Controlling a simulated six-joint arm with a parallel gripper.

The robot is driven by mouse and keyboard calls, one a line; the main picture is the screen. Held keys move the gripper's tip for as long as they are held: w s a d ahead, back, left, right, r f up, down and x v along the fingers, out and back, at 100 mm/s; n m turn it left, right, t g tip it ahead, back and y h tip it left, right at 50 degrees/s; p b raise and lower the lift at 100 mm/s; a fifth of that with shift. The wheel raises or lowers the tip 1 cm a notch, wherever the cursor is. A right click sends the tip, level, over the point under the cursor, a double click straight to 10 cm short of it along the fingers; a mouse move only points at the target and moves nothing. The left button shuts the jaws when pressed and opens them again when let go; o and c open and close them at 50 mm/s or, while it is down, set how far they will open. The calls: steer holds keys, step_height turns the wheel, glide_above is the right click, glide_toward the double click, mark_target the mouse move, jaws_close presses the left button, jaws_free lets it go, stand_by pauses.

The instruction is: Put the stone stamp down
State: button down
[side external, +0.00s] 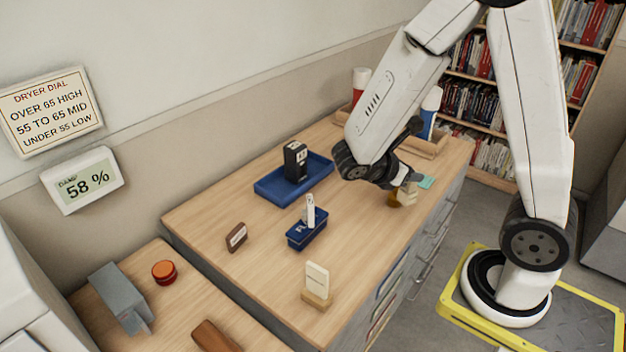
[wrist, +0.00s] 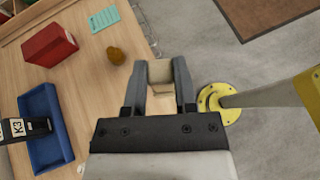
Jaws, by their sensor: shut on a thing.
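The stone stamp, a pale beige block (wrist: 160,72), sits between the two dark fingers of my gripper (wrist: 160,88) in the wrist view, and the fingers are shut on it. In that view it overlaps the desk's edge, with grey floor beyond. In the side external view my gripper (side external: 408,187) is at the far right part of the desk, near its front edge. There the stamp is small and hard to make out, and I cannot tell its height over the desk.
The wooden desk (side external: 266,258) carries a blue tray (side external: 271,189) with a black box (side external: 295,161) in it. Beside my gripper lie a brown rounded thing (wrist: 116,55) and a teal card (wrist: 103,19). A red box (wrist: 48,45) stands farther left. Bare desk lies between them.

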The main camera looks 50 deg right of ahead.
mark_target(413, 194)
steer(key=shift+s+d+f, duration=0.1)
steer(key=shift+s+f, duration=0.2)
steer(key=shift+f, duration=0.55)
steer(key=shift+s+f, duration=0.25)
steer(key=shift+f, duration=0.55)
steer(key=shift+s+d+f, duration=0.1)
steer(key=shift+s+f, duration=0.2)
steer(key=shift+f, duration=0.55)
steer(key=w+d+f, duration=0.5)
steer(key=w+f, duration=0.4)
steer(key=w, duration=0.3)
steer(key=shift+w+f, duration=0.15)
steer(key=shift+w, duration=0.1)
steer(key=shift+w+d+f, duration=0.1)
steer(key=shift+w+f, duration=0.05)
steer(key=shift+f, duration=0.8)
steer(key=shift+w+d+f, duration=0.1)
steer(key=shift+f, duration=0.8)
